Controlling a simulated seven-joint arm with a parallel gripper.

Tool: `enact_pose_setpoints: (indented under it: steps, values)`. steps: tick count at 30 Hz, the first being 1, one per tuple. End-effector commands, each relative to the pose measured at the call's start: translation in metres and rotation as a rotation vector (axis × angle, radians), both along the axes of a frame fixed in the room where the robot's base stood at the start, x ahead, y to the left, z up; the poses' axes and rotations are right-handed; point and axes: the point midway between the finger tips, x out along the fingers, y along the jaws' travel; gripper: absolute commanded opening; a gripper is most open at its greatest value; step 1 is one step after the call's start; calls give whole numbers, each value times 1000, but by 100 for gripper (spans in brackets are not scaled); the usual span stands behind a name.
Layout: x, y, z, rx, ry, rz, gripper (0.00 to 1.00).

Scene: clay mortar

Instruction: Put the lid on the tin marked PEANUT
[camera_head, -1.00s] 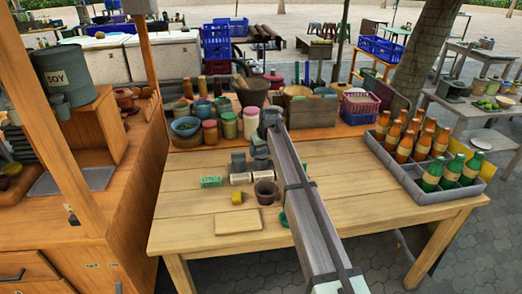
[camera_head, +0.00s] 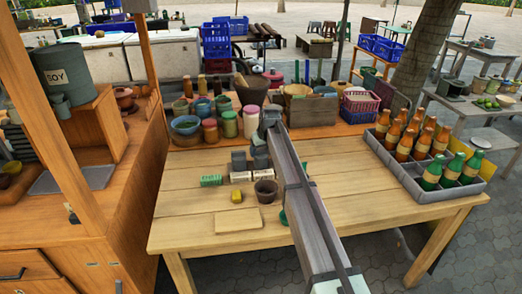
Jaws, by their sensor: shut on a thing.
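Two small dark grey tins stand side by side on the wooden table, a left tin (camera_head: 238,160) and a right tin (camera_head: 261,158). A pale label card lies in front of each, the left card (camera_head: 240,176) and the right card (camera_head: 263,174). The lettering is too small to read, so I cannot tell which is PEANUT. My gripper (camera_head: 264,136) is just above and behind the right tin, seen past my long grey arm. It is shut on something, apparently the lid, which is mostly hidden. I cannot tell whether this touches the tin.
A dark cup (camera_head: 265,191), a yellow block (camera_head: 236,196), a green rack (camera_head: 211,180) and a flat board (camera_head: 237,221) lie in front. Jars (camera_head: 229,123) and bowls crowd the back left. A bottle crate (camera_head: 436,193) stands right. Table between arm and crate is clear.

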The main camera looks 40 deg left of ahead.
Motion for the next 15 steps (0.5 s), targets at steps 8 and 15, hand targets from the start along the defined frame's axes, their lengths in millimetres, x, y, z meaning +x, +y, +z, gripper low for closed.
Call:
enact_pose_setpoints:
  steps: [8,15]
  values:
    - [0,0,0,0,0,0,69]
    - [0,0,0,0,0,0,92]
